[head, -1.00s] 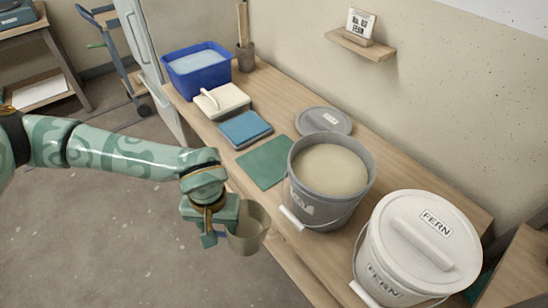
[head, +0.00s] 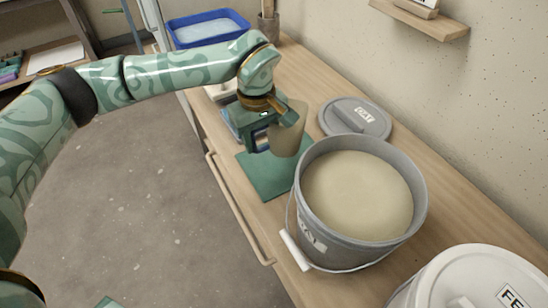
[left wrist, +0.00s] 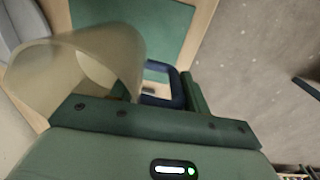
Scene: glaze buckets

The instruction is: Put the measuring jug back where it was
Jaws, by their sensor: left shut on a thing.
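The measuring jug (head: 288,138) is a translucent beige cup with a dark blue handle, held over the green mat (head: 262,178). I cannot tell whether its base touches the mat. It also shows in the left wrist view (left wrist: 50,78), with the handle (left wrist: 160,100) between the fingers. My left gripper (head: 262,138) is shut on the jug's handle and hides part of it. The mat lies on the wooden bench beside the open grey bucket (head: 312,232), which is full of beige glaze. My right gripper is not in view.
The grey lid (head: 355,117) lies behind the bucket. A white lidded bucket (head: 470,283) stands at the front right. A blue tub (head: 208,32) is at the far end, with a wall shelf (head: 425,20) above the bench. A rail (head: 235,208) runs along the bench front.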

